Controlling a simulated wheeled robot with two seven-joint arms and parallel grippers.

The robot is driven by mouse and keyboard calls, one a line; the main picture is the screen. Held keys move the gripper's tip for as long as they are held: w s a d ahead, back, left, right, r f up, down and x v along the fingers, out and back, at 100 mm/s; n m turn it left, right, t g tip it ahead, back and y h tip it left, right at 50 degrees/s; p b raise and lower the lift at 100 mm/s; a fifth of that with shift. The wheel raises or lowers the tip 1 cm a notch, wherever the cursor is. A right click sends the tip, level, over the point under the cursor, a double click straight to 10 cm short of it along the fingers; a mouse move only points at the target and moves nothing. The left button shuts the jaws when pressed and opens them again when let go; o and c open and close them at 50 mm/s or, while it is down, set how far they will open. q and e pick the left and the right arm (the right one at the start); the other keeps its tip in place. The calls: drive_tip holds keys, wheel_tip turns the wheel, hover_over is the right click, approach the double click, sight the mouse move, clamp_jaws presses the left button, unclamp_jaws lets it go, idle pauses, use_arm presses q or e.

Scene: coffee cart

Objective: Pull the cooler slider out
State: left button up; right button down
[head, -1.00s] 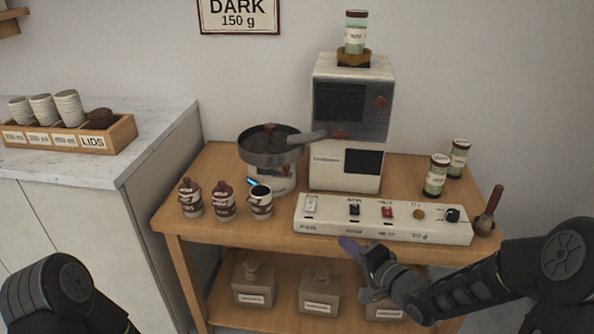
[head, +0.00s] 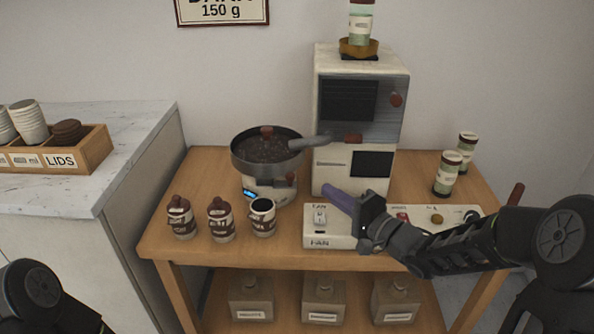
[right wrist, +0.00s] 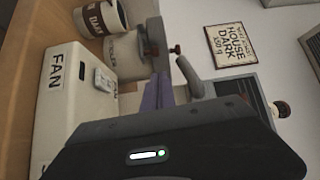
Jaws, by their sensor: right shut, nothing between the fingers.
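The cooler is a round dark pan (head: 266,150) of beans on a pale base (head: 262,188), left of the roaster. A small red-brown knob (head: 291,178) at the right of the base's front looks like its slider. My right gripper (head: 333,193) is shut and empty, its purple fingers pointing left toward the knob, apart from it, above the control panel. The right wrist view shows the purple fingers (right wrist: 160,92) in front of the cooler base (right wrist: 127,57); whether they touch anything there is unclear. My left gripper is out of view; only part of its arm shows.
The roaster (head: 331,179) stands behind my right gripper. The control panel (head: 318,228) lies under it, partly hidden by my arm. Two lidded jars (head: 181,218) and an open cup (head: 263,219) stand in front of the cooler. Labelled boxes (head: 323,300) fill the shelf below.

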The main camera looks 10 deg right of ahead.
sight(291, 167)
drive_tip(key=shift+f+b+x, duration=0.2)
drive_tip(key=shift+b+x, duration=0.1)
drive_tip(key=shift+x, duration=4.8)
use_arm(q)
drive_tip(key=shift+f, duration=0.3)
